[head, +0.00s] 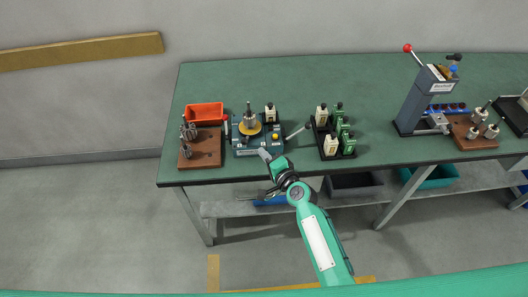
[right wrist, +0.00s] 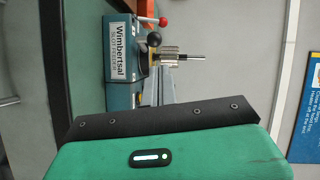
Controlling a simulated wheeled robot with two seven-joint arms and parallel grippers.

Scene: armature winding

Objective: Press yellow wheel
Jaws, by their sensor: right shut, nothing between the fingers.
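A yellow wheel (head: 250,127) sits flat around the base of an upright shaft on the blue machine (head: 245,146), left of centre on the bench. A small yellow button (head: 275,136) is at the machine's right front. My left gripper is not in view.
An orange bin (head: 205,112) and a brown block with metal pins (head: 200,152) stand left of the machine. A lever (head: 297,131) sticks out right, near a black rack of bottles (head: 330,148). A red-knobbed press (head: 422,98) stands farther right. The bench between them is clear.

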